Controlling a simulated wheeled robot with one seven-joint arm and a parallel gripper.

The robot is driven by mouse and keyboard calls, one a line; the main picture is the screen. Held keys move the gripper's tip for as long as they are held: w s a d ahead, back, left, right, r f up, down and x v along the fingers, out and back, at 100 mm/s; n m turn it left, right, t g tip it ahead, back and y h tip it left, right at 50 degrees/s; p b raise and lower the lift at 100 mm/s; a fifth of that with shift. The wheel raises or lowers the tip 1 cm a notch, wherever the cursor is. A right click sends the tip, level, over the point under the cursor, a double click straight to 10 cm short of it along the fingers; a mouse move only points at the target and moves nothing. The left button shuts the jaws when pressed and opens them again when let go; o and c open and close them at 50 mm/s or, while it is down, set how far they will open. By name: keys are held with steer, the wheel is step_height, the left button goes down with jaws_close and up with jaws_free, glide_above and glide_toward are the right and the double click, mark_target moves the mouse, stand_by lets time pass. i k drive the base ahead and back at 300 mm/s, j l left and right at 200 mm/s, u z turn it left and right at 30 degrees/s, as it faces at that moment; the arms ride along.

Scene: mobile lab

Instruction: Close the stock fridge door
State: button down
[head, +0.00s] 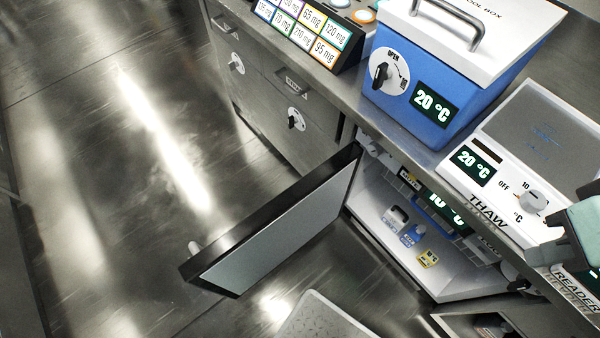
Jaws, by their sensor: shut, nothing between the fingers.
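The stock fridge door (275,225) is a flat panel with a dark frame. It stands wide open, swung out to the left from its hinge side under the counter. The fridge (385,236) has a white interior holding several small boxes and a display reading 10 °C. My gripper (562,243) is at the right edge, partly cut off, in front of the counter's instruments. It is shut and empty, well to the right of the door.
On the counter stand a blue cool box (415,65) and a thaw plate (540,130), both showing 20 °C. A reader (578,285) is at the right edge. Drawers (265,90) with knobs are left of the fridge. The floor (110,190) left of the door is clear.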

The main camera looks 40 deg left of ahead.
mark_target(241, 257)
steer(key=k+j+u, duration=0.1)
steer(key=u, duration=0.85)
steer(key=i+j+u, duration=0.15)
steer(key=j, duration=0.15)
steer(key=j+u, duration=0.15)
steer(key=i+j, duration=0.05)
steer(key=j, duration=0.05)
